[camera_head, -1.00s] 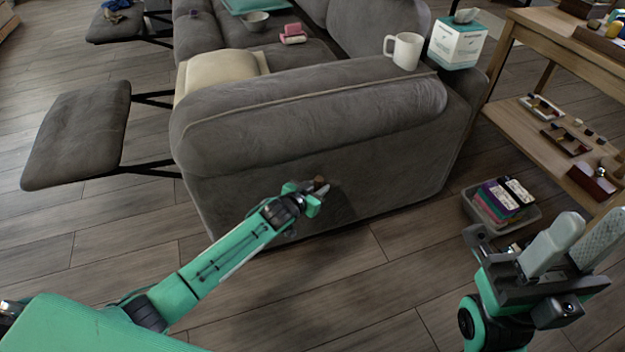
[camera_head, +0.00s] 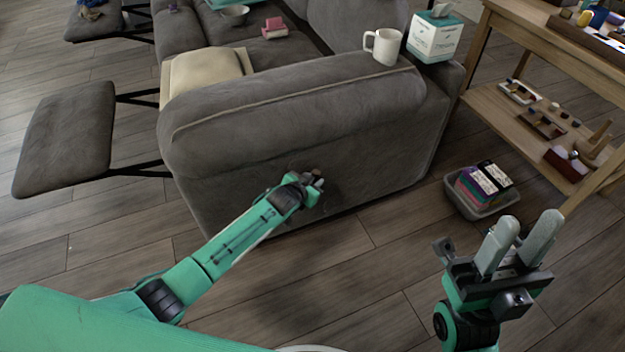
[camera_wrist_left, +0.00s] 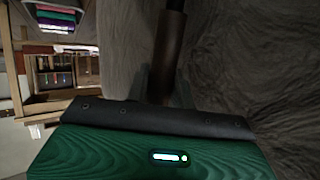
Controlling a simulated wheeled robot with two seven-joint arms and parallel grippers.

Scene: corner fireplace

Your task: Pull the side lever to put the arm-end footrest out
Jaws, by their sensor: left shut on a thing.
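The grey sofa (camera_head: 300,115) stands with its near arm side facing me. The arm-end footrest (camera_head: 65,140) is out at the left, level on its dark metal struts. My left gripper (camera_head: 312,183) is low against the sofa's side, shut on the side lever. In the left wrist view the lever (camera_wrist_left: 168,58) is a brown handle rising between the fingers, with a darker part at its top; the head view mostly hides it. My right gripper (camera_head: 528,222) is open and empty above the floor at the right.
A white mug (camera_head: 383,46) and a tissue box (camera_head: 433,38) stand on the sofa's edge. A grey bin (camera_head: 482,207) sits on the floor between sofa and wooden shelf table (camera_head: 505,95). A second footrest (camera_head: 92,22) is out farther back. Front floor is clear.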

